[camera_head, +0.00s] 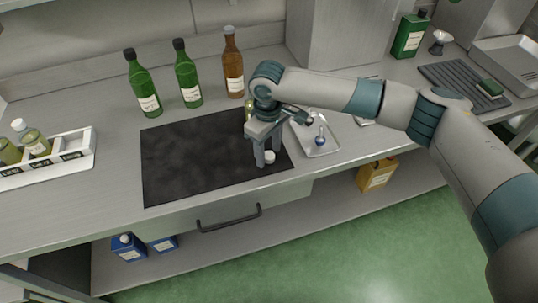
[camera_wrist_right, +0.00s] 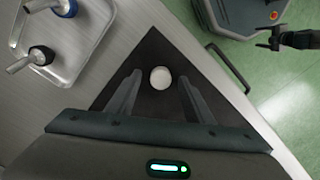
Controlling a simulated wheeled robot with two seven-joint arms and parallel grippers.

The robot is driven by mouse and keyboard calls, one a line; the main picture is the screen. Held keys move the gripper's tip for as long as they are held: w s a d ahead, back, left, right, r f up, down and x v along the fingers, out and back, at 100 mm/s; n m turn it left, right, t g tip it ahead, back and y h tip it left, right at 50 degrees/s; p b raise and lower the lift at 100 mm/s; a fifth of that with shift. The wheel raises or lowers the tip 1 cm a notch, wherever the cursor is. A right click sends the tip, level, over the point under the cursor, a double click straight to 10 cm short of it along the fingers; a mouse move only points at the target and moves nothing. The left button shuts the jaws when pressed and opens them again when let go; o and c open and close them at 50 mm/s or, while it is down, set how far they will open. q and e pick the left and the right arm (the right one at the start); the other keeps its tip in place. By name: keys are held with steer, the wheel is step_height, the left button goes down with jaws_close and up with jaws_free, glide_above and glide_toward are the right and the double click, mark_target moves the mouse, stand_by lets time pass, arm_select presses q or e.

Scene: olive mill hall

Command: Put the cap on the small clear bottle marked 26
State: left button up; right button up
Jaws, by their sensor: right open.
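A small round white cap (camera_head: 270,157) lies on the dark mat near its right front part. My right gripper (camera_head: 267,161) is above the mat with its fingers pointing down at the cap. In the right wrist view the cap (camera_wrist_right: 160,77) shows between the two spread fingers (camera_wrist_right: 158,85), with gaps on both sides. At the far left, a white rack (camera_head: 75,155) holds small clear bottles (camera_head: 36,143) with greenish contents; I cannot read the number 26. What looks like my left gripper (camera_wrist_right: 273,40) is small at the wrist view's right edge.
The counter between rack and mat is free.

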mark_target(268, 154)
steer(key=c, duration=1.1)
arm_select(q)
steer(key=shift+f, duration=0.1)
arm_select(e)
steer(key=shift+r, duration=0.15)
steer(key=shift+r, duration=0.25)
step_height(268, 154, up, 3)
steer(key=shift+r+b, duration=0.15)
steer(key=shift+b, duration=0.9)
arm_select(q)
steer(key=shift+t, duration=0.6)
steer(key=w+f, duration=0.1)
steer(key=w+d+f+b, duration=0.1)
steer(key=w, duration=0.1)
steer(key=w+f+b, duration=0.1)
steer(key=shift+w+d+f, duration=0.15)
steer(key=shift+d, duration=0.1)
arm_select(e)
steer(key=s+d+r, duration=0.2)
steer(key=s+r, duration=0.5)
steer(key=s, duration=0.4)
steer(key=shift+s, duration=0.25)
